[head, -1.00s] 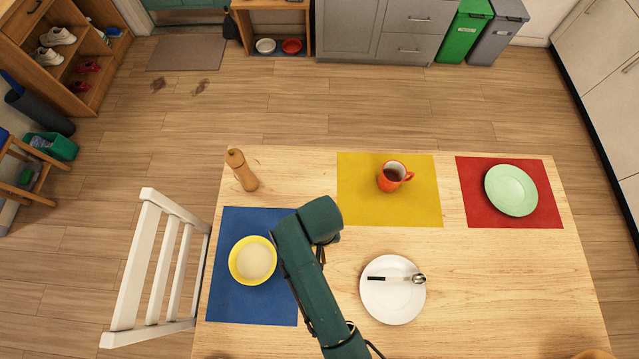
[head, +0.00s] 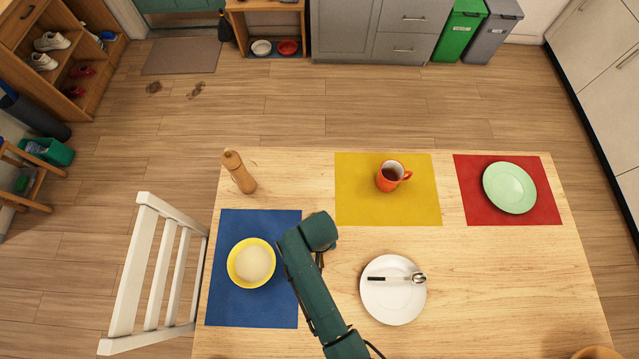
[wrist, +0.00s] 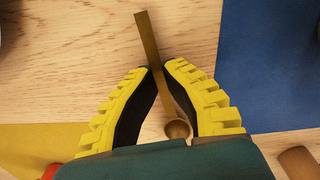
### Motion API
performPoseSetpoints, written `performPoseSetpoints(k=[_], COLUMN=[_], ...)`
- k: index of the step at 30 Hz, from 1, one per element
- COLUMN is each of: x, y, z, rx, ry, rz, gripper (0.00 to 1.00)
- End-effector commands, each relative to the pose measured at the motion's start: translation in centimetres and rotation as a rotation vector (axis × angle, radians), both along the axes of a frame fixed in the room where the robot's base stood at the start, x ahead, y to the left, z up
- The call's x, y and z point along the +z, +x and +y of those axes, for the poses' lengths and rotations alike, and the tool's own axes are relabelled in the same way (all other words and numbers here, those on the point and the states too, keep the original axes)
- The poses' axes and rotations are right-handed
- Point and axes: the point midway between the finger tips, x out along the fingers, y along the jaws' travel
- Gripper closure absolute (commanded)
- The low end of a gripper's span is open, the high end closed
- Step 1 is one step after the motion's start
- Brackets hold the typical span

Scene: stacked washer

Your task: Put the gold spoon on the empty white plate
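A gold spoon (wrist: 149,38) shows in the wrist view. Its handle passes between the fingertips and its round bowl lies near my palm. My gripper (wrist: 164,66) has yellow-ridged black fingers closed against the handle. The wood tabletop is behind it; the height above it is unclear. In the head view my arm hides the spoon and most of my gripper. A white plate (head: 393,309) stands on bare wood, right of my arm. A black-handled spoon with a silver bowl (head: 418,279) lies on it, so this plate is not empty. I see no other white plate.
A yellow bowl (head: 251,263) sits on the blue mat (head: 250,310), left of my arm. Bare wood surrounds the white plate.

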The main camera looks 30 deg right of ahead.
Motion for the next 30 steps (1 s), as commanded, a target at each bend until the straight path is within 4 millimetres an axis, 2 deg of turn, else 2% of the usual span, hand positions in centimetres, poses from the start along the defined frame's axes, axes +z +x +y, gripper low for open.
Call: performPoseSetpoints(k=[1,4,5,13,17,24,30], x=[-0.1,-0.1,-0.1,-0.2,-1.0,5.5,11.1], y=[-0.1,-0.1,-0.1,-0.1,-0.1,1.0,0.9], z=[0.0,0.0,0.0,0.0,0.0,-0.3,-0.2], rx=[0.000,0.000,0.000,0.000,0.000,-0.001,0.000], ry=[0.001,0.001,0.001,0.001,0.000,0.000,0.000], rz=[0.002,0.002,0.002,0.002,0.001,-0.003,-0.002], gripper=[0.90,0.71,0.67,0.67,0.67,0.67,0.67])
